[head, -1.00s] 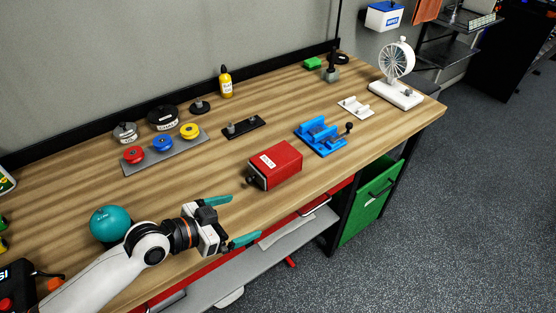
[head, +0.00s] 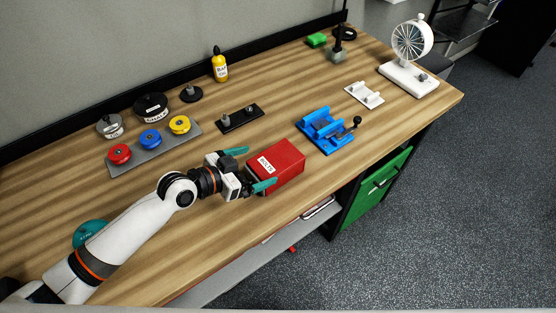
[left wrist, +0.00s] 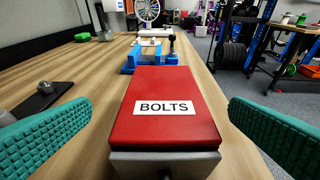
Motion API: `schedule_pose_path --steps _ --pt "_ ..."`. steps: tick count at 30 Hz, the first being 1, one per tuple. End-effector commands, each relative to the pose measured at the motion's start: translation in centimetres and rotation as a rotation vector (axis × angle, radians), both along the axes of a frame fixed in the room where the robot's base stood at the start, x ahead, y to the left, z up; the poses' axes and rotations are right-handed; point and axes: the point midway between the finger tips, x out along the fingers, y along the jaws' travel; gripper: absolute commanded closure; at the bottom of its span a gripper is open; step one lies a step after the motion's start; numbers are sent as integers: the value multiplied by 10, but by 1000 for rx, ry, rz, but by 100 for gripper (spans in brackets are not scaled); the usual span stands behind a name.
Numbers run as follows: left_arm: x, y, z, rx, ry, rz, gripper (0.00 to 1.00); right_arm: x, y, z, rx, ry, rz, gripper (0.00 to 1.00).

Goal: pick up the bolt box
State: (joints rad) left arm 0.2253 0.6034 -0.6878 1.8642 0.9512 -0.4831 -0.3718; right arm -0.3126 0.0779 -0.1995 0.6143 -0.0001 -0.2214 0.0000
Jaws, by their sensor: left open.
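The bolt box (head: 283,163) is a red box with a white BOLTS label, lying on the wooden workbench (head: 225,215). In the left wrist view the box (left wrist: 166,101) fills the middle, with its grey near end facing me. My left gripper (head: 255,168) is open at the near left end of the box. Its teal fingers stand on either side of the box in the left wrist view (left wrist: 160,136), with a gap on both sides. The near end of the box is partly hidden by the gripper in the head view. My right gripper is not in view.
A blue vise-like fixture (head: 325,129) stands just beyond the box. A black plate with pegs (head: 240,118) lies behind it. A grey tray (head: 160,149) with red, blue and yellow discs is to the left. A teal ball (head: 88,234) sits beside my left arm.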

Motion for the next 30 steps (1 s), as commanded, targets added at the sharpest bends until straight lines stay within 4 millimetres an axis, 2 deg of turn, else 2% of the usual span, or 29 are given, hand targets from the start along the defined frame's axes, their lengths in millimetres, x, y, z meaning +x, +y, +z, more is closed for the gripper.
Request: schedule_pose_path --steps 3,7,12,15,25,30 --pt "6 -7 -3 1 -1 1 0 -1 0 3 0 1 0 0" --pt "9 -15 -5 -1 1 -1 0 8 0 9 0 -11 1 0" --pt "20 -38 -11 -2 1 1 0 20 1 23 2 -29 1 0" --pt "27 -45 -18 0 0 0 0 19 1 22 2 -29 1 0" --pt "31 -50 -23 2 -1 -1 0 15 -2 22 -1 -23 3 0" --pt "31 -50 -23 2 -1 -1 26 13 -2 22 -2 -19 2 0"
